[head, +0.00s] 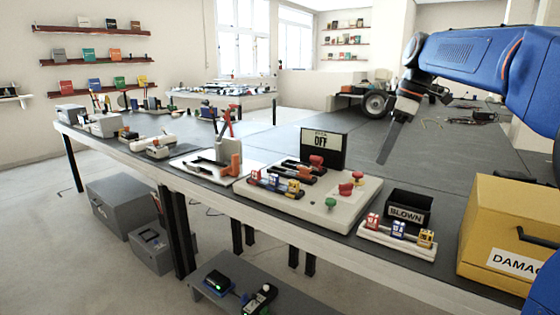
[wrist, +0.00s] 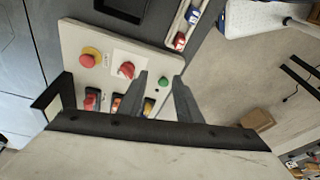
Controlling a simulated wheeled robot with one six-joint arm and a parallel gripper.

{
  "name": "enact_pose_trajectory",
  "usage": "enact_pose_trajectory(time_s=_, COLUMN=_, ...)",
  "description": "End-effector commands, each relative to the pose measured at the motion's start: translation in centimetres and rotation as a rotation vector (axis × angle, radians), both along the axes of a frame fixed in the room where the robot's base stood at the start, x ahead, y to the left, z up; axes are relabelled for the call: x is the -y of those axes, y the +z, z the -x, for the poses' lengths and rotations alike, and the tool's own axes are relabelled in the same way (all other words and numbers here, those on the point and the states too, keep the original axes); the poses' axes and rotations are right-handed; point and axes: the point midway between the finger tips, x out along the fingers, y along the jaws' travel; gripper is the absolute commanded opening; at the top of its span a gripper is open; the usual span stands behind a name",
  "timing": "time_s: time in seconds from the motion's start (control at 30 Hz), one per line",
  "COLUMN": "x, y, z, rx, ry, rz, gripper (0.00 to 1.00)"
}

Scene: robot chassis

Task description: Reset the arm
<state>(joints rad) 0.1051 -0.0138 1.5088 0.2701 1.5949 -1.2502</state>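My blue arm (head: 480,68) reaches in from the upper right in the head view. My gripper (head: 384,160) hangs from it above the dark bench top, fingers pointing down. In the wrist view my gripper (wrist: 160,80) shows two grey fingers spread apart with nothing between them. The cream control panel (head: 345,212) lies below and apart from the fingers. It also shows in the wrist view (wrist: 85,38) with a red knob (wrist: 127,69), a red-and-yellow button (wrist: 88,60) and a green button (wrist: 163,81).
An OFF sign (head: 322,149) stands behind the panel. A black BLOWN bin (head: 407,209) and a fuse rack (head: 394,240) sit to its right, then a yellow DAMAGED box (head: 510,230). A tool holder (head: 229,155) stands left. The bench behind the panel is mostly clear.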

Motion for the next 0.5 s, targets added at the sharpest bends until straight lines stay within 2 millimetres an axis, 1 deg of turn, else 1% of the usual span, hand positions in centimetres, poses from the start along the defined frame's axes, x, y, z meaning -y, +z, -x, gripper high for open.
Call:
enact_pose_trajectory(time_s=0.03, x=-0.2, y=-0.4, z=1.6, rx=0.0, ry=-0.045, rz=0.007, gripper=0.31)
enact_pose_trajectory(time_s=0.27, x=-0.5, y=-3.3, z=7.8, rx=0.008, ry=-0.279, rz=0.035, gripper=0.31)
enact_pose_trajectory(time_s=0.5, x=-0.4, y=-7.3, z=14.3, rx=0.031, ry=-0.517, rz=0.046, gripper=0.31)
